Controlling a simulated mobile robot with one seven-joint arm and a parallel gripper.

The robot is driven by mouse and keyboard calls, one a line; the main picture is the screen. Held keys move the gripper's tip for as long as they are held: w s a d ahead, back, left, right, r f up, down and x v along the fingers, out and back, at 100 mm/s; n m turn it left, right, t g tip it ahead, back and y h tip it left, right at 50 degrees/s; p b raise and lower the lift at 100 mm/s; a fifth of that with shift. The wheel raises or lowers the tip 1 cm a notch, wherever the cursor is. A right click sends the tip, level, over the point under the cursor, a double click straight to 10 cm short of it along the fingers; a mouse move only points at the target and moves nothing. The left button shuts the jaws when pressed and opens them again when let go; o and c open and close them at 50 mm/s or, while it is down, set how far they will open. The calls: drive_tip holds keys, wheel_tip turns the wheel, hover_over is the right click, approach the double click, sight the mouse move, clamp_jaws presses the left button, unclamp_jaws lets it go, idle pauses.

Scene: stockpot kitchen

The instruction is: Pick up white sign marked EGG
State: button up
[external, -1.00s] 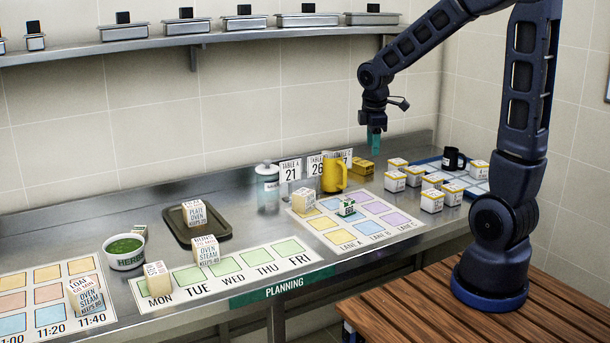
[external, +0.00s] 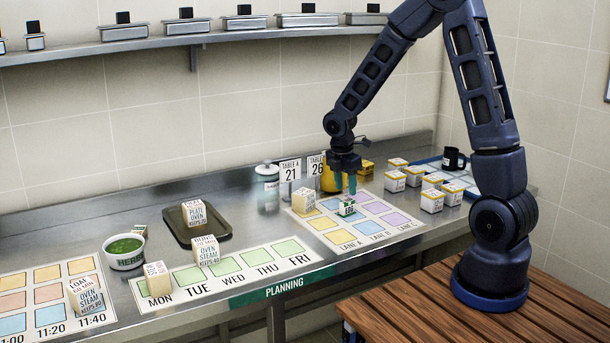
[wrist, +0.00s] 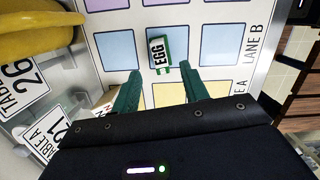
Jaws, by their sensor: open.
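The white sign marked EGG (wrist: 158,55) has a green edge and stands on the lane mat, on a blue square in the wrist view. In the external view the sign (external: 348,208) is small, just below my fingertips. My gripper (external: 345,190) is open above the sign, its two teal fingers pointing down. In the wrist view my gripper (wrist: 157,83) has one finger to each side of the near end of the sign. The fingers look apart from the sign, with nothing held between them.
The lane mat (external: 330,240) has coloured squares. A cream block (external: 304,201) stands left of the sign. Several yellow-and-white boxes (external: 432,202) stand to the right. The mat's front squares are clear.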

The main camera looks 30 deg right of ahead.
sight(347, 200)
drive_tip(key=shift+d+f, duration=0.15)
drive_tip(key=shift+f, duration=0.95)
drive_tip(key=shift+d+f, duration=0.2)
drive_tip(key=shift+f, duration=0.95)
drive_tip(key=shift+d+f, duration=0.15)
drive_tip(key=shift+f, duration=0.95)
clamp_jaws()
